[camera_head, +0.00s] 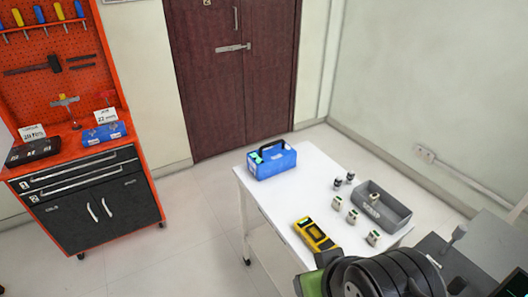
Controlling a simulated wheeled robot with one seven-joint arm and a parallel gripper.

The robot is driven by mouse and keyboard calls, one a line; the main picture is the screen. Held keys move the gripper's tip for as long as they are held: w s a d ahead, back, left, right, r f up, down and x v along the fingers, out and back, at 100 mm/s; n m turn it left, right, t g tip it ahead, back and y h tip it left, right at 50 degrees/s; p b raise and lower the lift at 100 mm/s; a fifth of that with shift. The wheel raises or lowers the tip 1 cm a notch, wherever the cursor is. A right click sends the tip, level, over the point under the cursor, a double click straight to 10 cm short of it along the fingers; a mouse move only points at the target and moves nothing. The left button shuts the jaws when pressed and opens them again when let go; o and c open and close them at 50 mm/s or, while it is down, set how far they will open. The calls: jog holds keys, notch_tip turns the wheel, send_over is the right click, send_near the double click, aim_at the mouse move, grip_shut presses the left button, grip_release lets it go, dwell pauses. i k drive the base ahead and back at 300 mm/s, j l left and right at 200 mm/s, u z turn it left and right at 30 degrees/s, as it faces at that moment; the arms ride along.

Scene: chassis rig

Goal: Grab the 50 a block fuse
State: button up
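Several small block-like parts stand on the white table, too small to read any rating, so I cannot tell which is the 50 A block fuse. Three are pale with darker parts: a back pale block (337,203), a middle pale block (352,216) and a front pale block (373,238). Two are darker and round-looking: a left dark piece (337,184) and a right dark piece (350,176). Dark and green parts of my arm show at the bottom right, in front of the table's near end. My gripper's fingers are not visible.
The white table (283,206) also holds a blue toolbox (272,163), a yellow-and-black device (316,234) and a grey bin (391,216) right of the pale blocks. An orange workbench (72,147) stands at left. Floor between bench and table is clear.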

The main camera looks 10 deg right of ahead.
aim_at(353, 217)
jog(key=j+z, duration=0.25)
jog(key=j, duration=0.25)
jog(key=j+z, duration=0.25)
jog(key=j, duration=0.3)
jog(key=i+j+z, duration=0.35)
jog(key=j+z, duration=0.2)
jog(key=j, duration=0.15)
jog(key=i+j+z, duration=0.25)
jog(key=j, duration=0.15)
jog(key=i+j+z, duration=0.45)
jog(key=i+z, duration=0.15)
